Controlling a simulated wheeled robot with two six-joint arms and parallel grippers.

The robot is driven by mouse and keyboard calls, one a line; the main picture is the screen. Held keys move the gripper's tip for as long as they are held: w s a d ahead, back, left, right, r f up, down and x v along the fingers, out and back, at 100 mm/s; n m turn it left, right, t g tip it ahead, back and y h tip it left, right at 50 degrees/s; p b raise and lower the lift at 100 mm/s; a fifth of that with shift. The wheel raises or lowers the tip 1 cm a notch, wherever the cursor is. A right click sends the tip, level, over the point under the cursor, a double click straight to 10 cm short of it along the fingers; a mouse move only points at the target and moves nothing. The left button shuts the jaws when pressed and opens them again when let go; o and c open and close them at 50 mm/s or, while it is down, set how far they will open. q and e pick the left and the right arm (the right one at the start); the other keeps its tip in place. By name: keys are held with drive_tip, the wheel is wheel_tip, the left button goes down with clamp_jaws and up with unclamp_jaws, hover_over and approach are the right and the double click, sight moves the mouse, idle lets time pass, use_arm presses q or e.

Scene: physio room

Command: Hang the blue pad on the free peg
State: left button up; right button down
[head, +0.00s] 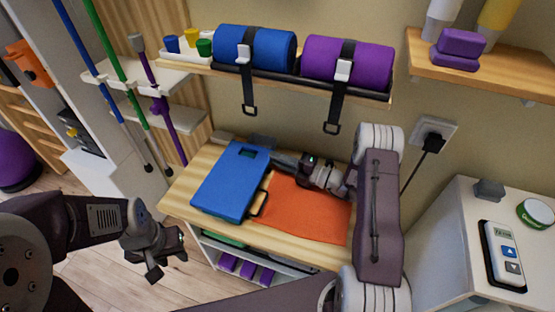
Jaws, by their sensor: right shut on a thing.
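The blue pad (229,184) is a flat rectangular slab with a dark slot near its far edge. It is over the left part of the wooden table top (185,188); I cannot tell whether it rests flat or is slightly lifted. My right gripper (275,159) reaches in from the right and is shut on the pad's right edge near the far corner. Its fingertips are partly hidden. My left gripper (168,265) is open and empty, low at the left in front of the table, apart from the pad. I cannot make out a free peg.
An orange cloth (305,208) lies right of the pad. Above, a shelf holds a blue roll (255,50) and a purple roll (347,62) with hanging straps. Upright poles (123,75) stand at the left. A white cabinet (455,235) with a remote (504,253) stands right.

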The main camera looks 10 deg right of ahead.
drive_tip(key=c, duration=1.4)
unclamp_jaws()
drive_tip(key=shift+f, duration=0.1)
drive_tip(key=shift+o, duration=0.2)
